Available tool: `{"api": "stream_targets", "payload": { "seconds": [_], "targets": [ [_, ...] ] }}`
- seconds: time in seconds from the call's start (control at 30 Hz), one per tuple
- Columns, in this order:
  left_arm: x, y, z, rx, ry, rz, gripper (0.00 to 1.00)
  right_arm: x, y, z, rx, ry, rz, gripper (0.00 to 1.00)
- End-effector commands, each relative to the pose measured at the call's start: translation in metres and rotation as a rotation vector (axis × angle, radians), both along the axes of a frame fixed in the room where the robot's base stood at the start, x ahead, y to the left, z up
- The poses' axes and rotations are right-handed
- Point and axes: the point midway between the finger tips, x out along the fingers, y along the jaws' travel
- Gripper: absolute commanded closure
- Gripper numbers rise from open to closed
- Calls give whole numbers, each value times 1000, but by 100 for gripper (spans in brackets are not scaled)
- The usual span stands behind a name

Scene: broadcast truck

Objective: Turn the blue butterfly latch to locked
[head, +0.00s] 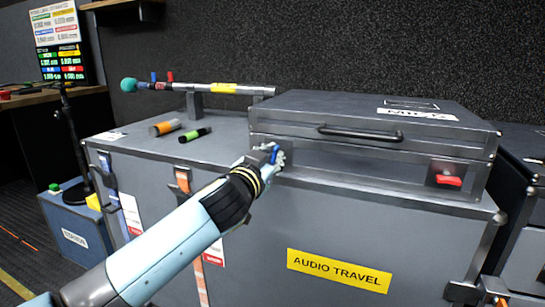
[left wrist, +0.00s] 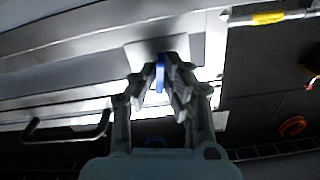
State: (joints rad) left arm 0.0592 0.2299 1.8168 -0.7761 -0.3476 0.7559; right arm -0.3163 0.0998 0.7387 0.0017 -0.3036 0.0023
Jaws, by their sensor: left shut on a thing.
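The blue butterfly latch (head: 274,154) is on the left part of the front of the grey case (head: 380,160). It is mostly hidden by my gripper in the head view. In the left wrist view a thin blue tab of the latch (left wrist: 160,73) stands between the fingertips. My left gripper (head: 272,157) is shut on this tab, and its fingers also show in the left wrist view (left wrist: 161,85). The exact angle of the latch is hard to read. My right gripper is not in view.
The case has a black handle (head: 358,133) and a red latch (head: 448,180) at its right. It rests on a large trunk (head: 250,260) labelled AUDIO TRAVEL. Orange (head: 165,127) and green-banded (head: 195,135) cylinders lie left of the case, before a pole (head: 200,88) on stands.

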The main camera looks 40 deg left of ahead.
Motion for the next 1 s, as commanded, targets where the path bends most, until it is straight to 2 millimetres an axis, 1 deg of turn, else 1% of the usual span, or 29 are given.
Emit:
{"api": "stream_targets", "payload": {
  "seconds": [0.03,0.27,0.63,1.0],
  "targets": [
    [1,0,3,25,2,0,100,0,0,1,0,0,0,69],
    [1,0,3,189,40,0,100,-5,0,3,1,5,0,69],
    [1,0,5,530,121,0,100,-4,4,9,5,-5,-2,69],
    [2,-1,5,871,202,1,100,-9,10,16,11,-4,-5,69]
  ]
}}
